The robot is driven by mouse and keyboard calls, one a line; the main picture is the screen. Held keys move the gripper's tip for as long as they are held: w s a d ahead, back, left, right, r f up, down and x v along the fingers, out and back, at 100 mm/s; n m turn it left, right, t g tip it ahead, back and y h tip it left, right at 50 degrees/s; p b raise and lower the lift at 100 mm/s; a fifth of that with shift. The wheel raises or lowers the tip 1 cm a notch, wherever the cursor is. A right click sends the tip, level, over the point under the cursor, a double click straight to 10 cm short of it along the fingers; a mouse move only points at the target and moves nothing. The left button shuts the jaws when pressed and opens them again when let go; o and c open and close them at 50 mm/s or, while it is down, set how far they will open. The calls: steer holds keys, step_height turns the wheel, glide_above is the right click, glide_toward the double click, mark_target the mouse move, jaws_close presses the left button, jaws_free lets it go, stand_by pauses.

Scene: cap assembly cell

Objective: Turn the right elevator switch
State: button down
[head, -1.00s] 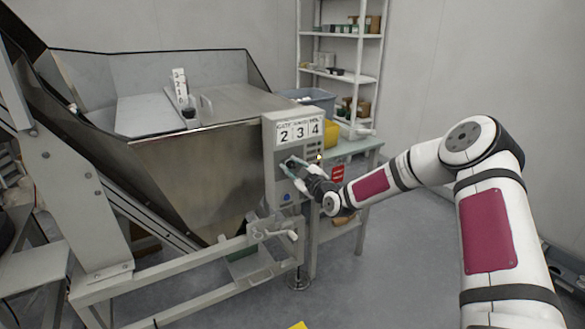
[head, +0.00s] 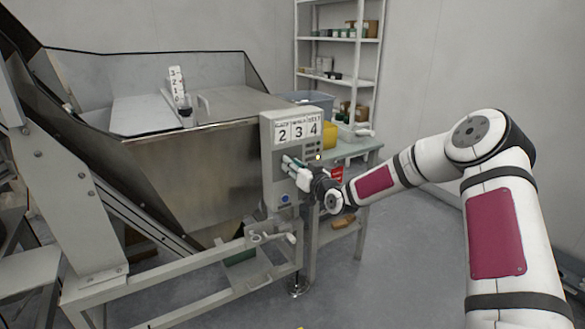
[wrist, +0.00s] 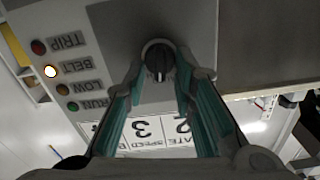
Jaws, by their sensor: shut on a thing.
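The switch is a black round knob (wrist: 158,62) with a pale pointer line, on the grey face of the control box (head: 272,135). In the wrist view the two teal-padded fingers of my gripper (wrist: 160,75) stand on either side of the knob, with the tips closed on it. The pointer line runs nearly straight up and down in that picture. In the head view my gripper (head: 288,162) reaches the box front from the right and hides the knob.
The wrist view shows a column of lamps, with the BELT lamp (wrist: 50,71) lit. The box carries a 2 3 4 sign (head: 298,132) and a blue button (head: 285,199). A metal hopper (head: 190,170) stands left; a table (head: 355,150) and shelf (head: 335,40) are behind.

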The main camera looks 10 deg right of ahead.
steer(key=shift+w+d+f+m+b, duration=0.1)
steer(key=shift+d+m+b, duration=0.1)
steer(key=shift+m, duration=1.6)
steer(key=shift+d+f+m+b, duration=0.1)
steer(key=shift+m+b, duration=0.05)
steer(key=shift+m, duration=1.65)
steer(key=c, duration=1.5)
jaws_free()
steer(key=shift+o, duration=0.2)
steer(key=v, duration=1.2)
